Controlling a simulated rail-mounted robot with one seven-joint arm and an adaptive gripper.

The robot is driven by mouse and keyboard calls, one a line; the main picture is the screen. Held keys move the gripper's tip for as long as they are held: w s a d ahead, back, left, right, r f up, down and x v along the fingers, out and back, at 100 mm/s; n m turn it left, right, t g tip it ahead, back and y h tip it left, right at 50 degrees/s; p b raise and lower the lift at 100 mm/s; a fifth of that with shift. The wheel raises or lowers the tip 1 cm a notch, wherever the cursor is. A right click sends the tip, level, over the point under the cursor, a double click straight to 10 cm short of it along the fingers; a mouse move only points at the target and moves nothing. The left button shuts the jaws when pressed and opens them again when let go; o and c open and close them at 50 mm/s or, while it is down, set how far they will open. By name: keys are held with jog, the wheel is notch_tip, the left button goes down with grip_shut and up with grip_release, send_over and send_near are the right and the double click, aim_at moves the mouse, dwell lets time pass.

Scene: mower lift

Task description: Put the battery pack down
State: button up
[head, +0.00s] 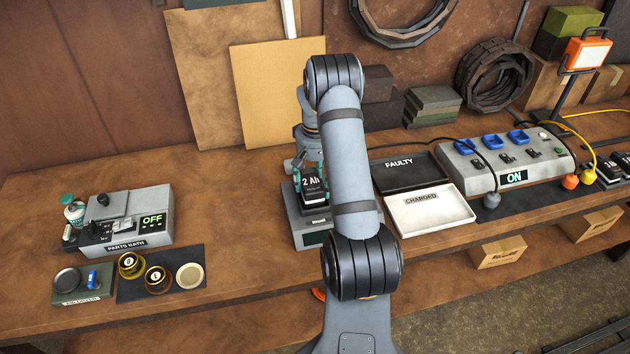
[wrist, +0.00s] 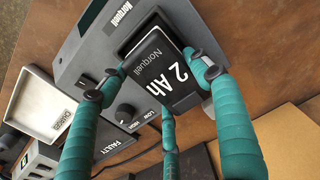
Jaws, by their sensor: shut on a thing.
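The battery pack (head: 313,196) is a black block marked "2 Ah" and "Norquell"; it also shows in the wrist view (wrist: 170,72). My gripper (wrist: 158,80) is shut on it, with teal fingers around its sides. In the head view my gripper (head: 310,172) is partly hidden behind my arm. The pack is upright at a dark recess in the top of a grey Norquell device (wrist: 85,58) with a knob and LOW/HIGH marks. In the head view this device (head: 303,222) is partly covered by my arm. I cannot tell whether the pack rests fully in the recess.
A black FAULTY tray (head: 432,165) and a white CHARGED tray (head: 432,222) lie right of the device, both empty. A power strip (head: 520,150) reading ON stands further right. A parts bath (head: 150,222) and small tins are at left. Bench left of the device is clear.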

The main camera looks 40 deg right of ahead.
aim_at(315, 180)
jog(key=shift+f+b, duration=0.3)
jog(key=o, duration=1.6)
jog(key=shift+r+p, duration=0.4)
jog(key=shift+r, duration=0.15)
notch_tip(315, 180, up, 12)
jog(key=shift+f+b, duration=0.2)
jog(key=shift+b, duration=0.8)
jog(key=shift+f, duration=0.1)
